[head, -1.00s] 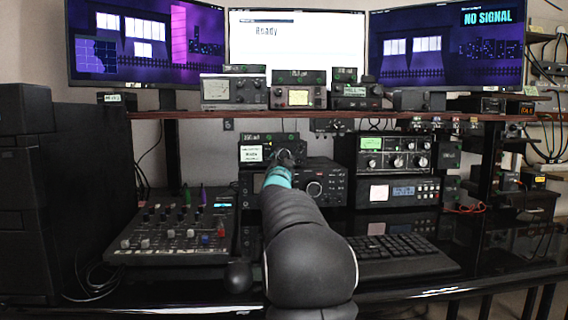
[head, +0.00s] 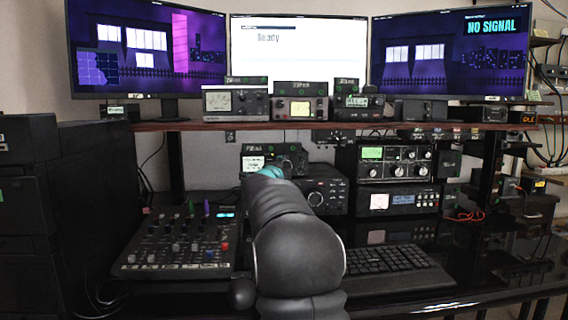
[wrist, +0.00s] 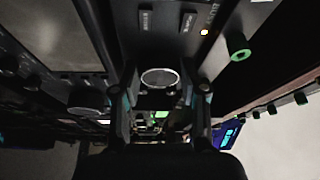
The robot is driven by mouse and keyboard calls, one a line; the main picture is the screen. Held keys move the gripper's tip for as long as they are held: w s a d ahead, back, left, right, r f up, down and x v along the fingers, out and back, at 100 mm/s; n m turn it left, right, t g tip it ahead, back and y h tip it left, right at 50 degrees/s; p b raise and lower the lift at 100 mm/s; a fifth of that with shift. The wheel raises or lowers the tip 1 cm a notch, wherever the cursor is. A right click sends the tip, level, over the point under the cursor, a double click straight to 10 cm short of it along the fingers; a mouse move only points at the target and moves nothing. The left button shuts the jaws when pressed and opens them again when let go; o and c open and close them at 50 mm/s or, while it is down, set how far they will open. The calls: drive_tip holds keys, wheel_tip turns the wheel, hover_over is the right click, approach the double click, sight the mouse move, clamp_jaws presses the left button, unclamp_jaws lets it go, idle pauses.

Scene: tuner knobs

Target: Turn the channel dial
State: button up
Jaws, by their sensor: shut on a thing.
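A round knob with a pale grey face (wrist: 160,78), which I take to be the channel dial, sits between the two fingers of my gripper (wrist: 160,98) in the wrist view. The fingers are closed on its sides. In the head view my arm reaches to a small radio unit with a lit screen (head: 253,163), which sits on top of a larger black radio (head: 328,190). There the fingertips and the dial are mostly hidden by my arm, and any marks on the dial are too small to read.
An audio mixer (head: 180,245) lies to the left and a keyboard (head: 395,268) to the right of my arm. A shelf (head: 215,126) carrying small devices runs above. Stacked radios (head: 395,160) stand to the right. Another round knob (wrist: 85,112) is left of the fingers.

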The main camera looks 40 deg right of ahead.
drive_tip(key=shift+r+m+g+y, duration=0.15)
drive_tip(key=shift+m+g+y, duration=0.15)
drive_tip(key=shift+m, duration=0.8)
drive_tip(key=o, duration=1.1)
drive_tip(key=shift+o, duration=0.2)
drive_tip(key=v, duration=0.8)
